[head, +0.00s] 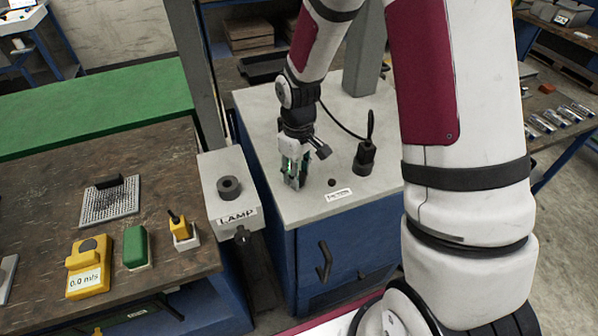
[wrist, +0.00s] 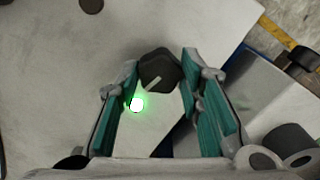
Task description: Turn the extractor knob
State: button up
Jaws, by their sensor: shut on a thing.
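The dark extractor knob (wrist: 160,68) has several lobes and a pale pointer line, which slants toward the upper right in the wrist view. My gripper (wrist: 160,72) has its teal-padded fingertips on either side of the knob and is shut on it. In the head view my gripper (head: 295,178) reaches down to the light top of the blue cabinet (head: 300,208), near its left edge, and hides the knob. A lit green lamp (wrist: 135,104) shows between the fingers, close to the knob.
A grey LAMP box (head: 222,168) with a dark round knob (head: 229,187) stands left of the cabinet. A black plug-like fitting with a cable (head: 366,158) stands to the right of my gripper. The workbench (head: 150,200) at left carries a yellow meter (head: 89,267).

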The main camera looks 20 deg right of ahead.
jog(key=shift+n+p, duration=0.3)
jog(key=shift+n, duration=1.4)
jog(key=o, duration=1.2)
jog(key=shift+c, duration=0.2)
notch_tip(320, 180, up, 12)
jog(key=shift+r, duration=0.1)
